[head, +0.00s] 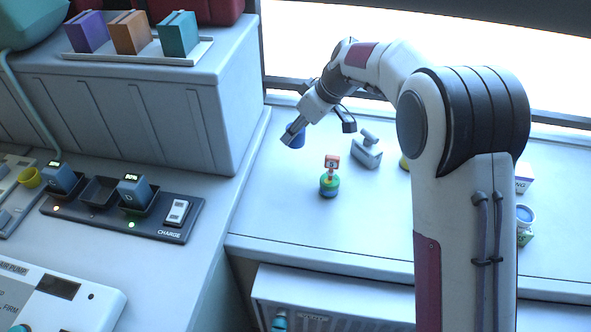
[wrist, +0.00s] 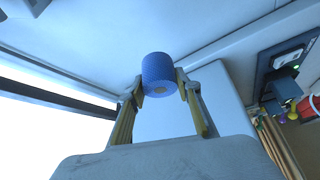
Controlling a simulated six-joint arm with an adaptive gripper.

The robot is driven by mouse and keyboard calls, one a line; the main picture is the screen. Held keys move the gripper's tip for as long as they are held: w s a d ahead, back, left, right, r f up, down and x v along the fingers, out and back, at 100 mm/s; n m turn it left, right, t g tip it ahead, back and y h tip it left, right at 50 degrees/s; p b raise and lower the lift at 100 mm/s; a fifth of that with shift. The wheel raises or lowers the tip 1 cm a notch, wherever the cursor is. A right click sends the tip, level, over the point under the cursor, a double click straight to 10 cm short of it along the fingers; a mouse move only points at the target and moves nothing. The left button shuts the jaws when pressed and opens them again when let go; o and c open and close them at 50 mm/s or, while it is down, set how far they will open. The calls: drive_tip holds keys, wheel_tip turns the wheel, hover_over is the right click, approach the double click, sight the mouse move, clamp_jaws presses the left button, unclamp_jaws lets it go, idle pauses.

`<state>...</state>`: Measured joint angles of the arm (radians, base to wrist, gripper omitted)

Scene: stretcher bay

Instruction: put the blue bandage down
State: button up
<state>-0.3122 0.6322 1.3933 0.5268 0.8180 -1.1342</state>
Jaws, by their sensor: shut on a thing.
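The blue bandage (head: 298,140) is a short blue roll, partly covered by my gripper in the head view. My gripper (head: 293,132) is over the back left of the counter (head: 300,225), pointing down and left. In the wrist view, the blue bandage (wrist: 158,70) sits between the two fingertips of my gripper (wrist: 160,88), which is shut on it. A pale surface lies behind it there. I cannot tell whether the roll touches the counter.
A small stack (head: 329,184) with a green base and an orange-red top stands right of the bandage. A grey device (head: 367,152) is behind it. A raised grey cabinet (head: 150,110) borders the counter on the left. The counter's front middle is clear.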

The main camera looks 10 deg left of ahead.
drive_tip(key=shift+f, duration=3.1)
drive_tip(key=shift+f, duration=1.9)
drive_tip(key=shift+f, duration=0.15)
drive_tip(key=o, duration=1.1)
